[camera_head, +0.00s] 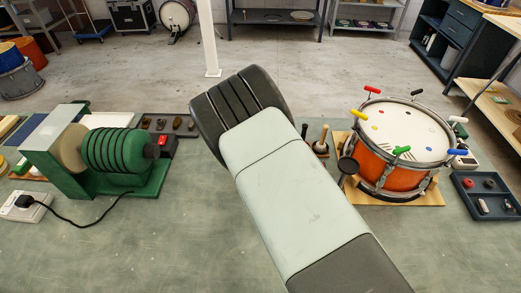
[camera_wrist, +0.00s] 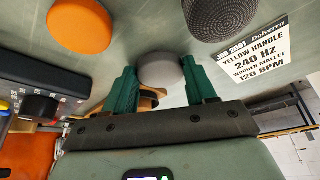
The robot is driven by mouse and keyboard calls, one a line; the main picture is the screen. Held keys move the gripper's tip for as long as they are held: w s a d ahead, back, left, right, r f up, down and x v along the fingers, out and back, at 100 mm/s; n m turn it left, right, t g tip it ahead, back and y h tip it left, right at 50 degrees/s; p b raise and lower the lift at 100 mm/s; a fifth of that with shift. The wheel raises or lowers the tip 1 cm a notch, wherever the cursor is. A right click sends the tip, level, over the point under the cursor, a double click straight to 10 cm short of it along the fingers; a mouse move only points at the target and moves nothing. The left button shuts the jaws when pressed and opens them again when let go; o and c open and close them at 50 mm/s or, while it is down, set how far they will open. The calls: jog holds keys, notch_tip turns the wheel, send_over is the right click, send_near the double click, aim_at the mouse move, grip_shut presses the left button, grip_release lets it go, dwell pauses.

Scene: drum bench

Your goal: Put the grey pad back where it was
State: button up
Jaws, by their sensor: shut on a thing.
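My gripper (camera_wrist: 159,66) shows in the wrist view with its two green fingers on either side of the round grey pad (camera_wrist: 160,72). It is shut on the pad. An orange round pad (camera_wrist: 80,25) lies up and left of it, apart from it. A dark textured disc (camera_wrist: 221,14) is up and right. In the head view my own arm hides the gripper and the grey pad. I cannot tell whether the held pad touches the bench.
A printed card (camera_wrist: 238,50) lies right of the gripper. A black box with a knob (camera_wrist: 40,107) is close on the left. In the head view, the orange drum (camera_head: 393,178) stands right of my arm, with a dark tray (camera_head: 486,207) beyond it; a green machine (camera_head: 120,155) stands left.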

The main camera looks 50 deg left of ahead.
jog(key=shift+f, duration=0.5)
jog(key=o, duration=1)
jog(key=shift+d+f, duration=0.1)
jog(key=shift+o, duration=0.6)
jog(key=shift+d, duration=0.2)
jog(key=shift+w, duration=0.1)
jog(key=shift+r, duration=0.3)
jog(key=a+v, duration=0.1)
jog(key=v, duration=1.2)
jog(key=shift+d, duration=0.3)
jog(key=shift+w, duration=0.2)
